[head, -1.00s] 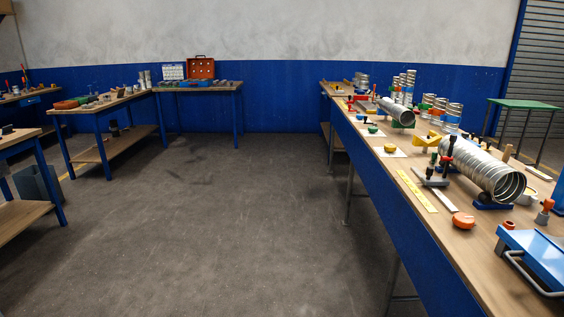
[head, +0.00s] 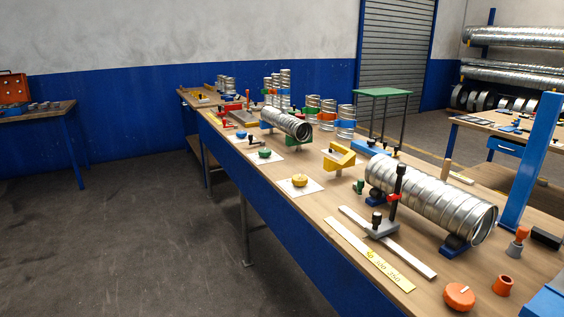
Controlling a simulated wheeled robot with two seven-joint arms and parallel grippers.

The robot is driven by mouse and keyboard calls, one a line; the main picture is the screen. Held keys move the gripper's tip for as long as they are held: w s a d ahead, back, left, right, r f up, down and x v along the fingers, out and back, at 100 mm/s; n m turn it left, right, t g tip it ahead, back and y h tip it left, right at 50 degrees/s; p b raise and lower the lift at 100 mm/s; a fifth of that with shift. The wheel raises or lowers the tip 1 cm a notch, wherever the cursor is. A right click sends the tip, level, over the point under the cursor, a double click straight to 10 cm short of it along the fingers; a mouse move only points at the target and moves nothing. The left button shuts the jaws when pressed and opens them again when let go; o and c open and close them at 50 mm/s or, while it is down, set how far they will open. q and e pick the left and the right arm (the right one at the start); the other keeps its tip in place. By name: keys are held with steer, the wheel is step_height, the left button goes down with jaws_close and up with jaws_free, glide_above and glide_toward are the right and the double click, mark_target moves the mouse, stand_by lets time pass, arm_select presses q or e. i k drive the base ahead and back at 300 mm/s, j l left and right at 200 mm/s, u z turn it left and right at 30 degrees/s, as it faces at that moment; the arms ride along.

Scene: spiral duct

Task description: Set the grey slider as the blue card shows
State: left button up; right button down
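A grey slider (head: 381,229) sits on a pale flat rail (head: 413,262) on the long bench. It carries a black knob and a dark upright post with a red clamp piece. A yellow scale strip (head: 345,240) with dark marks lies beside the rail, on its front-left side. I cannot make out a blue card. Neither of my grippers is in view.
A large spiral duct (head: 430,200) lies on blue cradles behind the slider. An orange dial (head: 459,296), an orange cup (head: 502,285) and a blue post (head: 532,160) stand to the right. Open floor (head: 130,230) lies left of the bench (head: 290,225).

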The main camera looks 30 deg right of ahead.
mark_target(380, 228)
steer(key=i+z, duration=0.3)
steer(key=i, duration=0.2)
steer(key=i+z, duration=0.3)
steer(key=i, duration=0.2)
steer(key=i+j+z, duration=0.1)
steer(key=i+z, duration=0.2)
steer(key=i, duration=0.15)
steer(key=i+j+z, duration=0.35)
steer(key=i, duration=0.15)
steer(key=i+z, duration=0.15)
steer(key=z, duration=0.25)
steer(key=i+z, duration=0.1)
steer(key=z, duration=0.35)
steer(key=i+j+z, duration=0.1)
steer(key=z, duration=0.3)
